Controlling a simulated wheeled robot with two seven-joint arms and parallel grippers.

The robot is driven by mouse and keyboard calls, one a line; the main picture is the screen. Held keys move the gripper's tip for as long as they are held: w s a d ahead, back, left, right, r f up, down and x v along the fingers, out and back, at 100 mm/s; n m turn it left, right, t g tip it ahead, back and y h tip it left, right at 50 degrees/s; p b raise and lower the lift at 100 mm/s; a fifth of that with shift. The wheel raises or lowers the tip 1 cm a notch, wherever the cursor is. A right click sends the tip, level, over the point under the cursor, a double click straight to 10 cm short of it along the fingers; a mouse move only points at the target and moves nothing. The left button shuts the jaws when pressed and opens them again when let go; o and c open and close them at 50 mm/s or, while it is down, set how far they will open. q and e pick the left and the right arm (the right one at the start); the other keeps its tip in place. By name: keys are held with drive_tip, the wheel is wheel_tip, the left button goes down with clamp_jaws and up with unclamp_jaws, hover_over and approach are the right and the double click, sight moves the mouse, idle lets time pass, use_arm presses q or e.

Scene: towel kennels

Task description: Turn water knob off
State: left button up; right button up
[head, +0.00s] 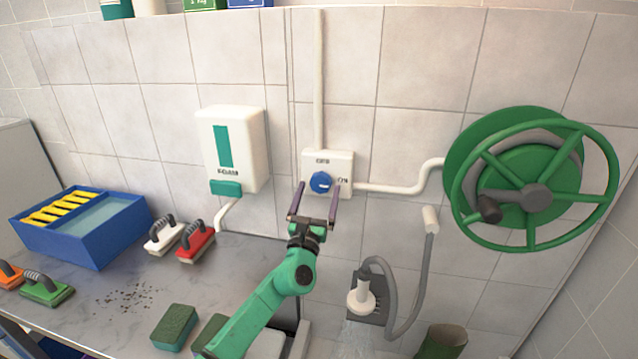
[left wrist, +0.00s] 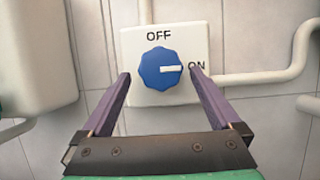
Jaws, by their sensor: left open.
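The blue water knob (head: 320,182) sits on a white wall plate marked OFF at the top and ON at the right. In the left wrist view the knob (left wrist: 161,69) has its white pointer turned right, towards ON. My left gripper (head: 318,190) is open, with its two purple fingers on either side of the knob and slightly below it. In the left wrist view the left gripper (left wrist: 160,78) spans the knob with gaps on both sides; I cannot tell how far the tips are from the plate. My right gripper is not in view.
A foam dispenser (head: 233,150) hangs left of the knob. A green hose reel (head: 530,180) is at the right, joined by a white pipe (head: 395,188). Water sprays below the shower head (head: 361,297). Brushes, sponges and a blue box (head: 85,228) stand on the counter.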

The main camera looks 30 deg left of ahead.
use_arm(q)
drive_tip(key=shift+w+r, duration=0.35)
drive_tip(key=shift+w, duration=0.05)
drive_tip(key=shift+r, duration=0.1)
drive_tip(key=c, duration=1.4)
drive_tip(key=shift+o, duration=0.2)
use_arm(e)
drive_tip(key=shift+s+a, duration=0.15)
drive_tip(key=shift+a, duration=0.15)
